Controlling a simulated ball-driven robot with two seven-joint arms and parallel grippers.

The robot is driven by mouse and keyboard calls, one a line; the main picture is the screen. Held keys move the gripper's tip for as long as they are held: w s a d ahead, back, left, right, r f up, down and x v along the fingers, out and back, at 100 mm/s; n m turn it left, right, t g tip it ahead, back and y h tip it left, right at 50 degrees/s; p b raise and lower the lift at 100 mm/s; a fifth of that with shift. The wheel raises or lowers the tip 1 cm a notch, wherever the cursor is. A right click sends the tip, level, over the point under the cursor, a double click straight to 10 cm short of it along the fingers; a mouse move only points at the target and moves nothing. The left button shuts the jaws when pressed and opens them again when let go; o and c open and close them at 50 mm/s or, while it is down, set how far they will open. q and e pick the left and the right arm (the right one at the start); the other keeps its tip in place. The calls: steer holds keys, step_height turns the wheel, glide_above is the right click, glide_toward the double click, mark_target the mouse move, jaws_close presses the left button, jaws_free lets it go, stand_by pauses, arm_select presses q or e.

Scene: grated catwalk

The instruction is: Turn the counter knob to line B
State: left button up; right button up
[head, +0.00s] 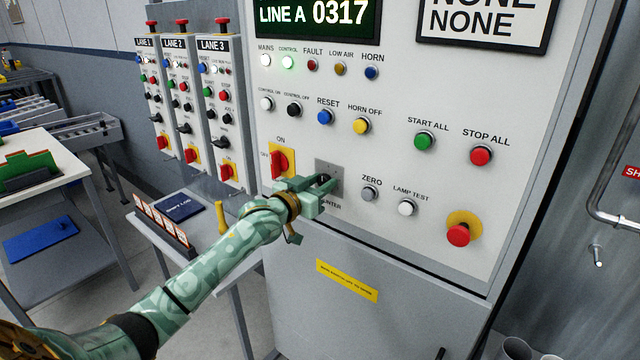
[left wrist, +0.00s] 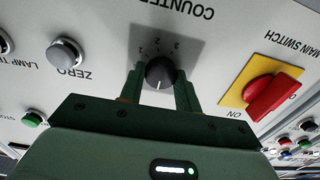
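The counter knob (left wrist: 160,73) is a dark round knob with a white pointer line, on a grey plate (head: 328,172) of the control panel. In the left wrist view its pointer line lies toward my gripper, and small numbers stand beyond it. My left gripper (left wrist: 160,80) has one finger on each side of the knob, with no clear gap, so it looks shut on it. In the head view my left gripper (head: 325,186) covers the knob and part of its label. The display (head: 315,15) reads LINE A 0317. My right gripper is not in view.
The red main switch (head: 280,162) on its yellow plate is close left of my gripper. The ZERO button (head: 370,193) and LAMP TEST button (head: 407,207) are to the right. A red emergency button (head: 458,234) is farther right. A small table (head: 190,240) stands below left.

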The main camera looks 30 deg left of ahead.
arm_select(q)
steer(key=shift+c, duration=1.2)
steer(key=shift+r+m+p, duration=0.2)
steer(key=shift+m+p, duration=1.05)
steer(key=shift+m, duration=0.25)
steer(key=shift+m+p, duration=0.6)
steer(key=shift+m, duration=0.5)
steer(key=shift+d+f+m+p, duration=0.15)
steer(key=shift+m+p, duration=0.3)
steer(key=shift+m, duration=0.75)
